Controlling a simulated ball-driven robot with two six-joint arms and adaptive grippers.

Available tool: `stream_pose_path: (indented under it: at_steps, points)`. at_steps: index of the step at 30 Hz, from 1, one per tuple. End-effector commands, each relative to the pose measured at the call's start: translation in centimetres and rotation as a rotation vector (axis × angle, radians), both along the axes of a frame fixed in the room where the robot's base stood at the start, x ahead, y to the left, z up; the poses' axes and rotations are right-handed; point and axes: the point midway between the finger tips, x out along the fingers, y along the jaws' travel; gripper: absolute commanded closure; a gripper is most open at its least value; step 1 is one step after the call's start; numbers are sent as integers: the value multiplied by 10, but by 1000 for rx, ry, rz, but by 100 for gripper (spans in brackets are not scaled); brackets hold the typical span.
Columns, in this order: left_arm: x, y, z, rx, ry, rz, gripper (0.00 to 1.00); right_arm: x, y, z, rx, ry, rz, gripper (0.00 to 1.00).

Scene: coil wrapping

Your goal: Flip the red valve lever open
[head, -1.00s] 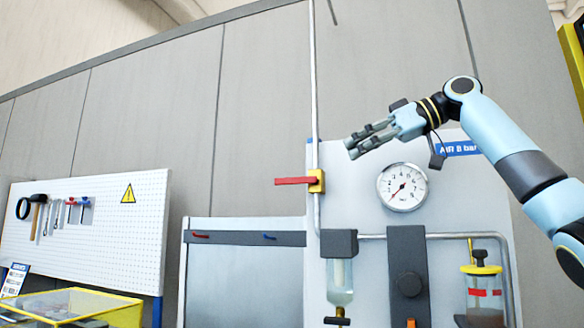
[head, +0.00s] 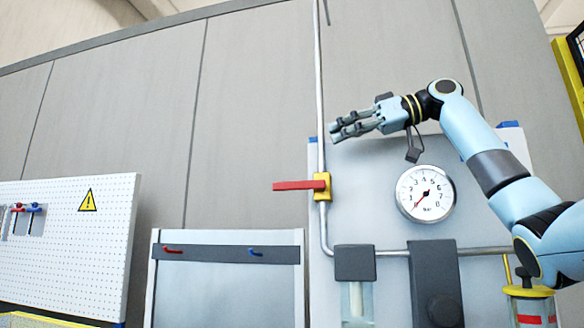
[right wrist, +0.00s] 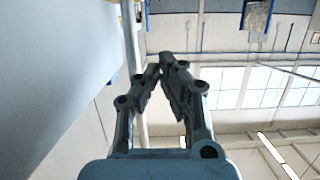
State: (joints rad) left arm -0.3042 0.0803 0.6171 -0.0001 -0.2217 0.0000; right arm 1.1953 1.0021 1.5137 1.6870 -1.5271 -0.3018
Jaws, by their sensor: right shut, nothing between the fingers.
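The red valve lever (head: 298,185) points left, roughly level, from a yellow valve body (head: 322,187) on a thin vertical pipe (head: 319,90). The lever lies across the pipe's line. My right gripper (head: 333,132) is above the valve in the head view, its fingers pointing left near the pipe. It is apart from the lever in the picture; its depth from the wall is hard to judge. In the right wrist view the fingers (right wrist: 160,62) meet at the tips with nothing between them. My left gripper is not in view.
A round pressure gauge (head: 425,194) sits right of the valve, below my right forearm. Dark-capped units (head: 355,262) stand below on the panel. A rail (head: 210,254) with small red and blue handles is lower left. A pegboard (head: 70,240) hangs at left. The wall left of the lever is clear.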

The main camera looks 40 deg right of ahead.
Motion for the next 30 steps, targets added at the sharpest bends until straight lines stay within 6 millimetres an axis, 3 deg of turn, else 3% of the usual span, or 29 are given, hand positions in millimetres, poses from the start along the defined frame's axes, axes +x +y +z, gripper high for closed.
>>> stream_pose_path:
  at_steps: [5,15,20,24,30]
  points:
    - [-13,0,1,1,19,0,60,4,4,-1,1,2,3,100]
    - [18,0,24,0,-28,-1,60,49,44,-13,3,2,6,100]
    - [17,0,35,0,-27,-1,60,74,64,-21,1,1,4,100]
    - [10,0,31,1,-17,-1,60,75,63,-48,-2,5,-1,100]
    - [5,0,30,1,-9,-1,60,74,63,-63,-1,2,0,100]
